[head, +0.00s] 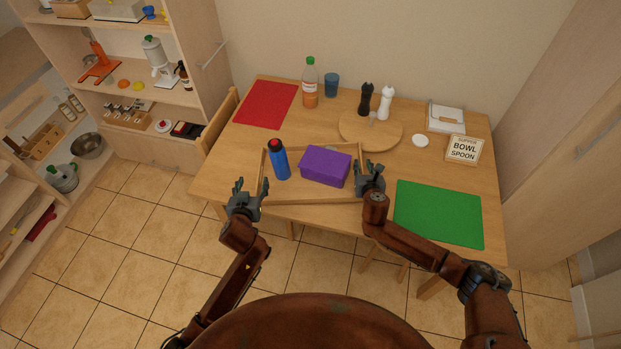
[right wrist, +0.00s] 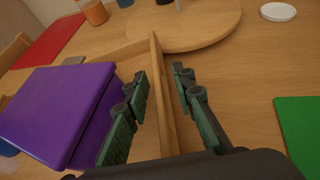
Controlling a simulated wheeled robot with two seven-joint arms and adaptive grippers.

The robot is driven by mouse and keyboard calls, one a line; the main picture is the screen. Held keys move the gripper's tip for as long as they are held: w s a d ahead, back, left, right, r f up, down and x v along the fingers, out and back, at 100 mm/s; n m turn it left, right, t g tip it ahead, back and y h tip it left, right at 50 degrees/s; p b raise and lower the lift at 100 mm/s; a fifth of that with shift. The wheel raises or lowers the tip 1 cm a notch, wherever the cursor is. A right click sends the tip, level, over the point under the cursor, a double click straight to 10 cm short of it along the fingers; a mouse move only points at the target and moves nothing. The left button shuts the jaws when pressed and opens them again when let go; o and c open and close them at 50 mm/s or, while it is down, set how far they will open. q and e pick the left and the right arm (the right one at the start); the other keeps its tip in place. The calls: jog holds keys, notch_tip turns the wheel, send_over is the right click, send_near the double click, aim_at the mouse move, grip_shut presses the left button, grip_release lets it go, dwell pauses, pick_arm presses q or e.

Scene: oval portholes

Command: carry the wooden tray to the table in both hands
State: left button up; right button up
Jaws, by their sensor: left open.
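The wooden tray (head: 312,202) rests on the near side of the wooden table (head: 222,180). A blue bottle with a red cap (head: 280,164) stands in it beside a purple box (head: 325,166). My left gripper (head: 251,187) is open at the tray's left end; whether its fingers straddle the left wall I cannot tell. My right gripper (head: 370,168) is at the tray's right end. In the right wrist view its fingers (right wrist: 159,76) are open on either side of the tray's right wall (right wrist: 162,105), with gaps visible.
A green mat (head: 438,213) lies right of the tray and a red mat (head: 266,104) at the back left. A round board (head: 371,138) with two mills is behind the tray. A "bowl spoon" sign (head: 464,150) stands at the right. A chair (head: 217,122) is at the left edge.

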jog(key=o, duration=0.8)
jog(key=shift+s, duration=0.1)
jog(key=v, duration=1.2)
